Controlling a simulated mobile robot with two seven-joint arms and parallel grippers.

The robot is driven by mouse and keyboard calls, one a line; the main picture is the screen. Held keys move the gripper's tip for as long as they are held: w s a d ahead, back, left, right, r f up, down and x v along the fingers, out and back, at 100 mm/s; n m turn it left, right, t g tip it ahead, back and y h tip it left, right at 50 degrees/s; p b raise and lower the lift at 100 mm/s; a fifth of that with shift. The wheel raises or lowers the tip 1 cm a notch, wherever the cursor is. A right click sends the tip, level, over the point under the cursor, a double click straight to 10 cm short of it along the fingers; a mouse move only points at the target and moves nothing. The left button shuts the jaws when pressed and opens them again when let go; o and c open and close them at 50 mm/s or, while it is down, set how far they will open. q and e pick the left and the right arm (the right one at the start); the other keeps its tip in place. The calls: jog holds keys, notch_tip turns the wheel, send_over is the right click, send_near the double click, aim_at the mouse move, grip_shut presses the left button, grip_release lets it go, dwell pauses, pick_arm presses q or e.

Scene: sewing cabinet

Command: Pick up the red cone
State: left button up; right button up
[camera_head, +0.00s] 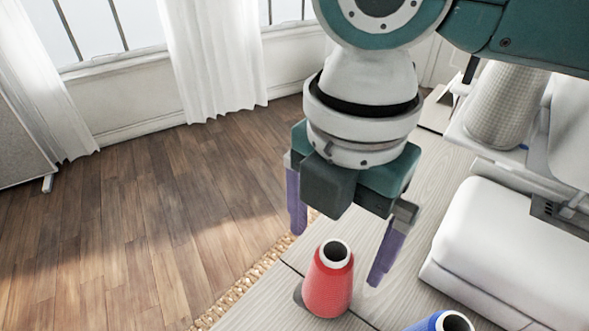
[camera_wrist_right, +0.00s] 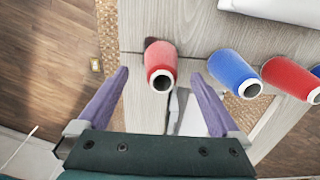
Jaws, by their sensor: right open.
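A red cone (camera_head: 329,282), a thread spool with a dark hole in its pale top, stands upright on the light wooden table near its left edge. My right gripper (camera_head: 338,240) is open above and behind it, with purple fingers apart and nothing between them. In the right wrist view the same red cone (camera_wrist_right: 160,64) lies ahead of the gap between the fingertips (camera_wrist_right: 163,82), apart from both. A second red cone (camera_wrist_right: 289,77) stands further right in that view, past a blue cone. My left gripper is not in view.
A blue cone (camera_head: 446,322) stands right of the red cone, cut off by the bottom edge; it also shows in the wrist view (camera_wrist_right: 234,73). A white sewing machine (camera_head: 507,243) occupies the right side of the table (camera_head: 270,309). Open wooden floor (camera_head: 150,230) lies left.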

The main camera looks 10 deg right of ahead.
aim_at(328, 287)
jog(key=f, duration=0.3)
jog(key=f+b, duration=0.1)
jog(key=f, duration=0.1)
jog(key=shift+s+a, duration=0.1)
jog(key=shift+s, duration=0.2)
jog(key=c, duration=1.5)
